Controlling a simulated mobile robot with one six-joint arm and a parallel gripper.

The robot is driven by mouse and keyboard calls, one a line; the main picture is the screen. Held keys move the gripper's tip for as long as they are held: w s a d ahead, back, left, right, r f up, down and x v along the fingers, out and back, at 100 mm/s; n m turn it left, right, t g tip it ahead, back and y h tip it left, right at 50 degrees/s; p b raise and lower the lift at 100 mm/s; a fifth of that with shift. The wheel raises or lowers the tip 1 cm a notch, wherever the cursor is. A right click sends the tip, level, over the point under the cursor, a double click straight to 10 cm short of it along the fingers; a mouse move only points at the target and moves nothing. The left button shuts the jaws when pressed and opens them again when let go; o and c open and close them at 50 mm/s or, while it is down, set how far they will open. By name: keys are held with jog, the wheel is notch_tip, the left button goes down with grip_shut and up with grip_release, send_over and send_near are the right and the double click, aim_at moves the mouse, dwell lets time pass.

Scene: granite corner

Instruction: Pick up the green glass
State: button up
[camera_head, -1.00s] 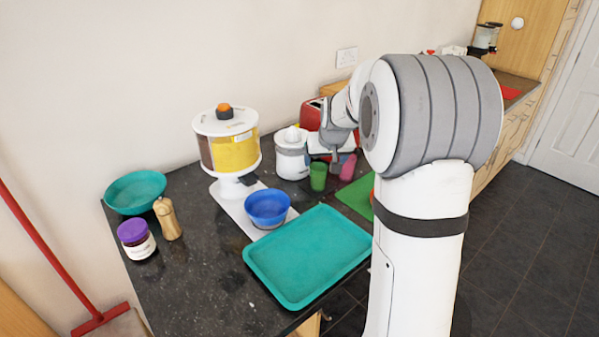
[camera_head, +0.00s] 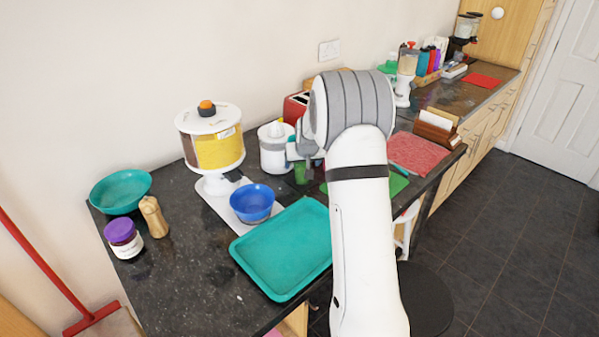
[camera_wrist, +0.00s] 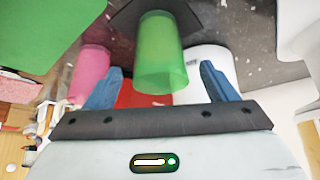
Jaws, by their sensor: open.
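The green glass (camera_wrist: 158,55) is between my gripper's two fingers in the wrist view, a little beyond their tips. It stands on the dark worktop and is translucent. In the head view the green glass (camera_head: 301,174) shows only in part, beside the white juicer and partly hidden by my arm. My gripper (camera_wrist: 160,85) is open, with blue fingers apart on both sides of the glass and nothing held. I cannot tell whether a finger touches the glass.
A pink glass (camera_wrist: 92,72) stands close on the left in the wrist view. A white juicer (camera_head: 273,148), red toaster (camera_head: 294,104), green board (camera_head: 396,184), teal tray (camera_head: 285,250) and blue bowl (camera_head: 252,203) crowd the worktop. Bare worktop (camera_head: 190,275) lies at the front left.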

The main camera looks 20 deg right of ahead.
jog(key=shift+c, duration=0.3)
jog(key=c, duration=1.1)
jog(key=shift+o, duration=0.2)
